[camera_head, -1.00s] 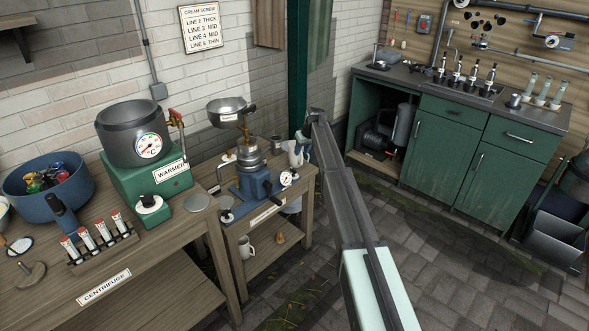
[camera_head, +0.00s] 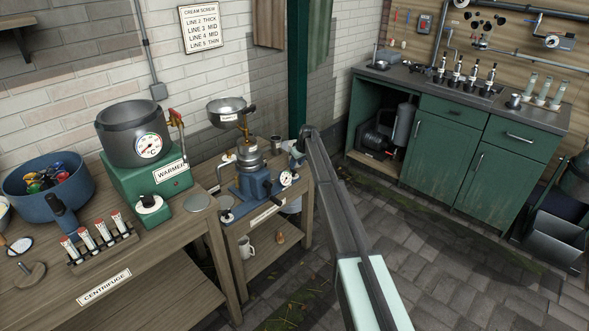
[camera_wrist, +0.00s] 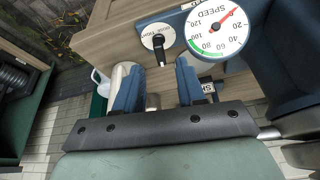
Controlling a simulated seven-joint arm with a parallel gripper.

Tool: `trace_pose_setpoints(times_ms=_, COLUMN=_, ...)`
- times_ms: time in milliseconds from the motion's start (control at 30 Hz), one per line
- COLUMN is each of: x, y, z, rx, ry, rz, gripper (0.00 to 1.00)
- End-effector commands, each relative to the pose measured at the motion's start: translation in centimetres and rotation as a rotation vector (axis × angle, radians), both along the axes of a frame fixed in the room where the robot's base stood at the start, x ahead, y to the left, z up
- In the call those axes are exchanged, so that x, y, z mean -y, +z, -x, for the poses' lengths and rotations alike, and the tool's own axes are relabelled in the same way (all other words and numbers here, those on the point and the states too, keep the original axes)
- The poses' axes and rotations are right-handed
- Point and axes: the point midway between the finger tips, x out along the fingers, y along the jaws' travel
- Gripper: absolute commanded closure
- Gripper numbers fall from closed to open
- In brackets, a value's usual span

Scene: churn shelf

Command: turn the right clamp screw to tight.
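The blue-based separator (camera_head: 255,183) stands on the small wooden bench, and its speed dial (camera_wrist: 218,28) shows large at the top right of the wrist view. To the left of the dial, the right clamp screw (camera_wrist: 158,42) shows as a white disc with a black lever pointing down the picture. Small lettering on the disc is hard to read.
A second white dial with a black knob (camera_head: 226,216) sits on the separator bench's left front. The green warmer (camera_head: 150,180) and centrifuge bench (camera_head: 150,285) stand at left. Floor (camera_head: 440,260) is open at right.

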Motion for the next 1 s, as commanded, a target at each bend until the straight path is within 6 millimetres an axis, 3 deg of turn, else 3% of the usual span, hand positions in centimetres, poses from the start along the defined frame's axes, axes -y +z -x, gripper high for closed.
trace_pose_setpoints(times_ms=300, x=-0.9, y=-3.5, z=-1.2, rx=0.0, ry=0.0, rz=0.0, gripper=0.61)
trace_pose_setpoints(times_ms=733, x=-1.0, y=-4.0, z=-1.4, rx=0.001, ry=0.0, rz=0.0, gripper=0.61)
trace_pose_setpoints(times_ms=1000, x=-1.0, y=-4.0, z=-1.3, rx=0.001, ry=0.0, rz=0.0, gripper=0.86)
